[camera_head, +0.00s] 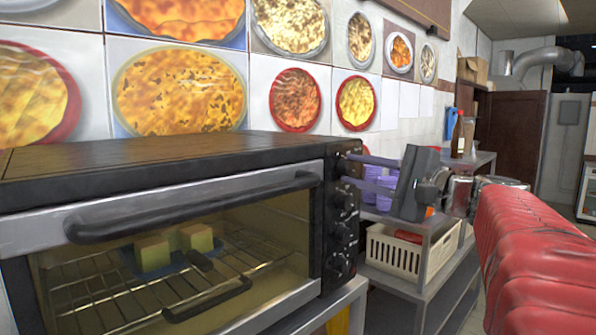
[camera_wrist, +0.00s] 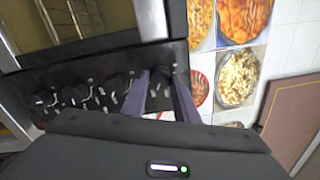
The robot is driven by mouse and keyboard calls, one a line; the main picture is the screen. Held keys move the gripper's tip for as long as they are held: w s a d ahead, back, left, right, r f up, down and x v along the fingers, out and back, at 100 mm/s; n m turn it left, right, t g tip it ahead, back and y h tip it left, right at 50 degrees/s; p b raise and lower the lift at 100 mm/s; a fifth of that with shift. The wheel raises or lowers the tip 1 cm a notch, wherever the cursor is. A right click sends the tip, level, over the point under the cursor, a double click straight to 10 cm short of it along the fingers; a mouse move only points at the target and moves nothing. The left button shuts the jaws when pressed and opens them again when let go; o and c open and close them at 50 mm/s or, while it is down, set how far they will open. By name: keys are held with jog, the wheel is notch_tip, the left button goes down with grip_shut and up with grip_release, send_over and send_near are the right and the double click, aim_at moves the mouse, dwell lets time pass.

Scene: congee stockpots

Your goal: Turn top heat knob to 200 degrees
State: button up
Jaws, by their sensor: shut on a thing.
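The black toaster oven (camera_head: 160,155) stands at the left in the head view, with its control panel on its right side. Several dark knobs run down that panel. The top heat knob (camera_wrist: 158,79) is the one at the right end of the row in the wrist view, nearest the wall tiles. My gripper (camera_head: 352,168) reaches the upper end of the panel from the right. In the wrist view my gripper's purple-grey fingers (camera_wrist: 161,86) are closed on both sides of this knob. The fingers hide part of it, and its pointer setting cannot be read.
The oven door is shut, with yellowish blocks (camera_head: 175,250) on a blue tray inside. A metal shelf rack behind holds purple cups (camera_head: 386,192) and a white basket (camera_head: 402,252). Tiles with food pictures (camera_head: 180,90) cover the wall behind the oven.

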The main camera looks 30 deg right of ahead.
jog(key=shift+d+f, duration=0.15)
jog(key=shift+f, duration=0.1)
jog(key=o, duration=0.8)
jog(key=shift+o, duration=1.3)
jog(key=shift+r, duration=0.1)
jog(key=shift+s, duration=0.1)
jog(key=v, duration=1.3)
jog(key=shift+s, duration=0.3)
